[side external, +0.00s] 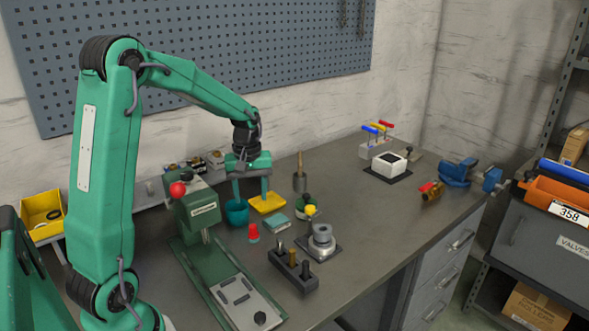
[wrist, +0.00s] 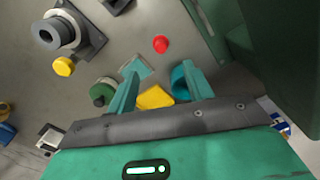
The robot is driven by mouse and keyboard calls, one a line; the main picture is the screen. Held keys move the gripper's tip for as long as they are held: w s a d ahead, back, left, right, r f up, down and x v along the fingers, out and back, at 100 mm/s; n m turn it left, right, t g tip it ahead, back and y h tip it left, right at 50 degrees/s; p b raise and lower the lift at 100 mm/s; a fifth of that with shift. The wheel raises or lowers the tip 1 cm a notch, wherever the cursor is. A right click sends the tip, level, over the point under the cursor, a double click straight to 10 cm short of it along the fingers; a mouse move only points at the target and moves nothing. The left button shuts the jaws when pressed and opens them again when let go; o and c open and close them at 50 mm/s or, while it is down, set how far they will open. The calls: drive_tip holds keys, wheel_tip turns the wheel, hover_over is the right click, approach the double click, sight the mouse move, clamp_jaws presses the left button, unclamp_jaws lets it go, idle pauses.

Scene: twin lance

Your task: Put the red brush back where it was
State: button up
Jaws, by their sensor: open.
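A small red piece (side external: 253,232) stands on the bench in front of the teal cup (side external: 236,212). It shows as a round red top in the wrist view (wrist: 160,44). It is the likeliest red brush, but I cannot make out bristles. My gripper (side external: 251,192) is open and empty, pointing down above the bench near the cup and a yellow tray-like piece (side external: 268,204). In the wrist view, my gripper (wrist: 161,70) has its fingers spread, with the yellow piece (wrist: 155,97) between them and the cup (wrist: 181,82) by the right finger.
A green press (side external: 200,212) with a red knob stands left of the cup. A teal block (side external: 278,223), a green round piece with a yellow knob (side external: 308,206), a grey fixture (side external: 321,240) and a dark peg block (side external: 293,268) lie to the right. The bench's right side has free room.

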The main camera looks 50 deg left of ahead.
drive_tip(key=s+d+r+m+t, duration=0.2)
drive_tip(key=s+d+r+m, duration=0.3)
drive_tip(key=s+d+m, duration=0.1)
drive_tip(key=s+d+r+m+t, duration=0.3)
drive_tip(key=s+d+r+m, duration=0.3)
drive_tip(key=s+d, duration=0.3)
drive_tip(key=shift+d+r+m+t, duration=0.3)
drive_tip(key=shift+d+m, duration=0.1)
drive_tip(key=shift+d, duration=0.75)
